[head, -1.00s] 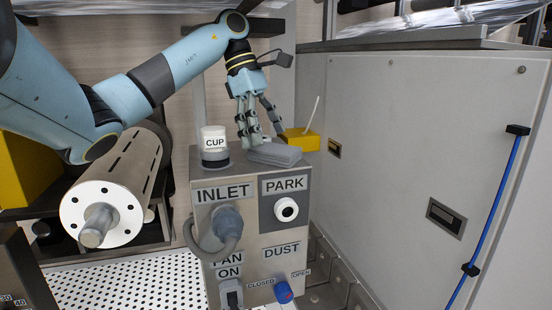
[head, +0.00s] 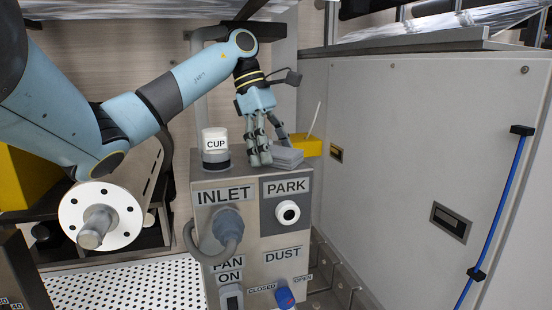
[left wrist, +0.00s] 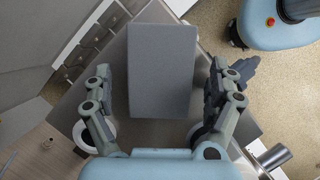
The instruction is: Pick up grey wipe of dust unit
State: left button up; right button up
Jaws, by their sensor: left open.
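The grey wipe (head: 287,157) is a flat grey block lying on top of the dust unit (head: 250,182), toward its right side. It also shows in the left wrist view (left wrist: 162,70) as a grey rectangle. My left gripper (head: 264,158) points down at the wipe from above. In the left wrist view its open fingers (left wrist: 163,100) stand on either side of the wipe, with a gap visible on each side. In the head view the fingers hide the wipe's left part. My right gripper is not in view.
A white container marked CUP (head: 215,143) stands left of my gripper on the unit. A yellow box (head: 306,146) with a thin white stick is just behind the wipe. A large grey cabinet (head: 400,140) bounds the right. A roller (head: 100,215) is at the left.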

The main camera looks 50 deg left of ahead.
pick_arm(q)
jog(key=shift+f, duration=0.1)
dwell(0.4)
jog(key=shift+s, duration=0.1)
jog(key=c, duration=1)
jog(key=shift+c, duration=0.4)
